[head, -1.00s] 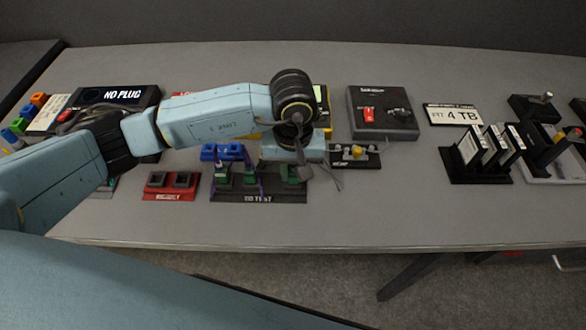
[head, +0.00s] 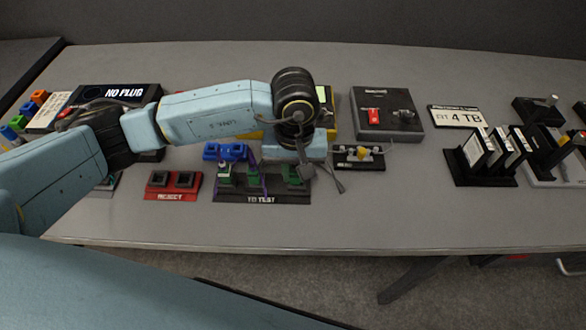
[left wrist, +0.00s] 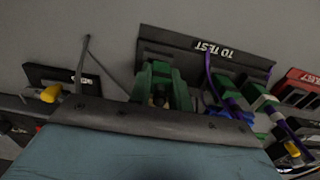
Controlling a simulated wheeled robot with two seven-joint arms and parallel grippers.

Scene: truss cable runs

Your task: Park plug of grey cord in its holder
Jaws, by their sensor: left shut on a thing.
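My left gripper (head: 304,172) points down over the right end of the black TO TEST rack (head: 262,197). It is shut on the plug of the grey cord, which the gripper itself mostly hides. The thin grey cord (head: 336,181) shows just right of the gripper, and as a bent strand in the left wrist view (left wrist: 85,62). A small black stand with a yellow part (head: 362,153) is right of the gripper. I cannot tell whether the plug touches the rightmost green block (head: 293,174). My right gripper is not in view.
A red REJECT rack (head: 172,194) and a blue block (head: 225,151) are left of the gripper. A dark box with a red switch (head: 388,125) stands behind on the right. Further right is a black rack of cards (head: 478,170). The front table strip is clear.

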